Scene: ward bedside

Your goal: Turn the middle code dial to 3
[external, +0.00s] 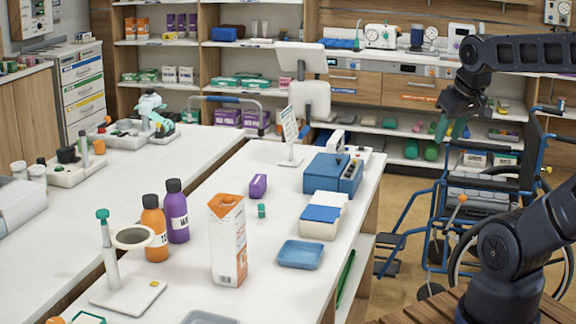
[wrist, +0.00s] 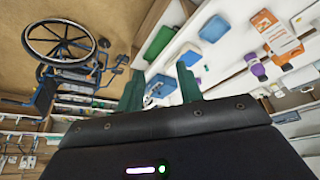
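A blue box (external: 325,173) with small dark knobs along its right part stands at the far right end of the white table in the external view. It is probably the one with the code dials; the knobs are too small to read or tell apart. In the wrist view a blue-and-white thing (wrist: 160,88), likely this box, shows small and partly hidden between the fingertips. My gripper (external: 450,129) is raised to the right of the table, well apart from the box. In the wrist view its two green fingers (wrist: 160,85) are spread, with nothing held.
A white box with a blue lid (external: 321,222), a blue tray (external: 301,254), an orange-and-white carton (external: 228,245) and a sign stand (external: 290,133) share the table. A wheelchair (external: 470,205) stands right of it, below my arm. Floor (external: 405,195) shows between.

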